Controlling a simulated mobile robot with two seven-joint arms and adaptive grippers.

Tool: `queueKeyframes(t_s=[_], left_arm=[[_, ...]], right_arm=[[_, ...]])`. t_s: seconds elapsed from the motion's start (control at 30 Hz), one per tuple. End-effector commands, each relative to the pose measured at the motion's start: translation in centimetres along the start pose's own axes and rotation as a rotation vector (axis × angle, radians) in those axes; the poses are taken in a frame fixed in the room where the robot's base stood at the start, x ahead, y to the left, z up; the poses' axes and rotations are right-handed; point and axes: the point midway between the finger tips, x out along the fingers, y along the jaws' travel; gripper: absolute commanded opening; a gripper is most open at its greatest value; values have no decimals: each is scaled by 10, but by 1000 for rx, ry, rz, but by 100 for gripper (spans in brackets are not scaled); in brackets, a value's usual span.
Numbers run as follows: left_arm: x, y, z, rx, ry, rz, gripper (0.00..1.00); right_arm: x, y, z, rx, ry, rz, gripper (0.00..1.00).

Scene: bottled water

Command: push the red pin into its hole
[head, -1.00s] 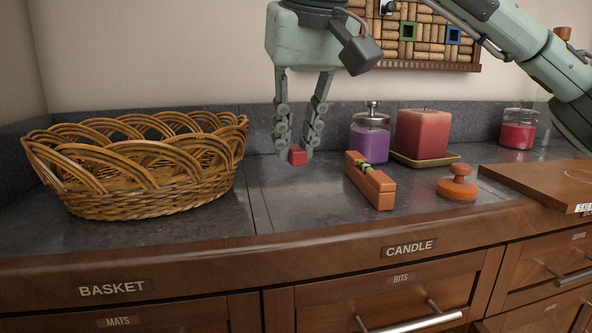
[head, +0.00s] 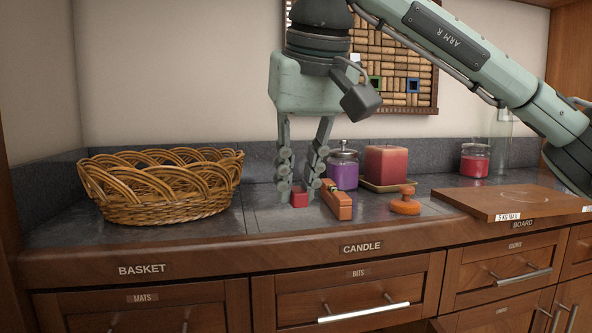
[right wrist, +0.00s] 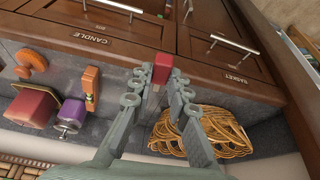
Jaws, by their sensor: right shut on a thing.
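The red pin (head: 299,198), a small red block, is between the fingertips of my right gripper (head: 299,192). The gripper points down and is shut on it, low over or at the counter; I cannot tell if the pin touches the counter. In the right wrist view the red pin (right wrist: 162,66) sticks out past the fingertips (right wrist: 158,82). A cork board (head: 395,55) hangs on the back wall with a green square frame (head: 375,82) and a blue square frame (head: 412,86). No red-framed hole shows now; my arm covers part of the board. My left gripper is not in view.
A wicker basket (head: 160,187) stands to the left. A wooden block (head: 336,201) stands close right of the gripper. Behind it are a purple jar (head: 343,170) and red candle (head: 386,164). An orange knobbed piece (head: 405,203) and wooden board (head: 500,202) lie further right.

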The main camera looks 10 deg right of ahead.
Motion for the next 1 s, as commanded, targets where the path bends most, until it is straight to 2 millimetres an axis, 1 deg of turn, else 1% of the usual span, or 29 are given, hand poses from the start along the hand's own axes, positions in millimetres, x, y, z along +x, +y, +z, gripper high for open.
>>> queueKeyframes(t_s=[0.03, 0.17, 0.2, 0.23, 0.37, 0.4, 0.5, 0.6, 0.7, 0.9, 0.97, 1.0], left_arm=[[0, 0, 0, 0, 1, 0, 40], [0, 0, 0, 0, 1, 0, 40], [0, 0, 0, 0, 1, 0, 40], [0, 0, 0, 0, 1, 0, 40], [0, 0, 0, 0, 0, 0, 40], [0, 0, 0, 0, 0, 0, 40], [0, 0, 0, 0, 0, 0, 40], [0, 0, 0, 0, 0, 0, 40], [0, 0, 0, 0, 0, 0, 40], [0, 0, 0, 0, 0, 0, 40], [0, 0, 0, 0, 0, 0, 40], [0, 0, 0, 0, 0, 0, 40]], right_arm=[[18, 5, 9, 2, -9, 5, 0], [54, 14, 27, 10, -11, 8, 0], [68, 18, 34, 14, -11, 10, 0], [77, 20, 39, 16, -12, 10, 0], [130, 34, 65, 29, -15, 15, 0], [148, 38, 74, 34, -16, 18, 0], [188, 48, 94, 43, -15, 21, 0], [221, 56, 108, 52, -13, 23, 0], [248, 62, 121, 58, -11, 26, 0], [294, 74, 143, 69, -11, 30, 0], [307, 76, 149, 71, -10, 31, 0], [310, 76, 150, 70, -7, 29, 0]])
